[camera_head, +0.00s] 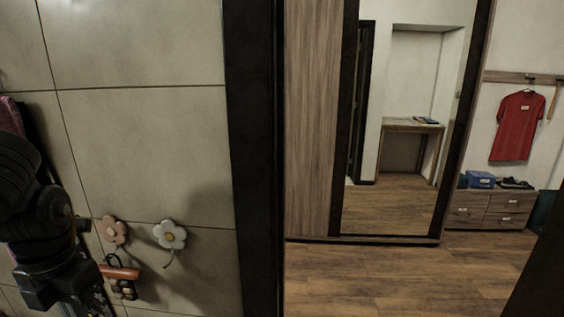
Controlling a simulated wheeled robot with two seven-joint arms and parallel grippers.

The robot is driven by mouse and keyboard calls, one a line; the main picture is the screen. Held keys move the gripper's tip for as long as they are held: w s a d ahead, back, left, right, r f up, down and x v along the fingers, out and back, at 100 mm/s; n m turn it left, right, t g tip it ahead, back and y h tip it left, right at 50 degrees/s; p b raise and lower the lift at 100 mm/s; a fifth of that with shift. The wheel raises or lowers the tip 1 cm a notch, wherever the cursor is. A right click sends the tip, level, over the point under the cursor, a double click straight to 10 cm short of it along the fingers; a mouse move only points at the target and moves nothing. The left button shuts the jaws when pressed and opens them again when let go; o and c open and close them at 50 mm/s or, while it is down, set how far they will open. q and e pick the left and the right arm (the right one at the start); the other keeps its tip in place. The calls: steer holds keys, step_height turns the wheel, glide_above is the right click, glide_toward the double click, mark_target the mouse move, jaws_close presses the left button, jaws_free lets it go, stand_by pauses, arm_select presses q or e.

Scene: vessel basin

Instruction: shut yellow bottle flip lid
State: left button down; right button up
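No yellow bottle and no flip lid show in the head view. Dark links of my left arm fill the lower left corner, in front of a tiled wall. No fingertips of my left gripper can be made out there. My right arm and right gripper are outside the picture.
Flower-shaped hooks, one pink (114,231) and one white (170,236), sit on the tiled wall (140,150) close to my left arm. A dark door frame (257,150) stands upright mid-left. Beyond are a mirror (405,205), a red shirt (517,127), a low drawer cabinet (490,208) and clear wooden floor (400,275).

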arm_select(q)
steer(key=shift+r, duration=0.1)
step_height(320, 180, up, 8)
steer(key=p, duration=0.5)
stand_by(0.4)
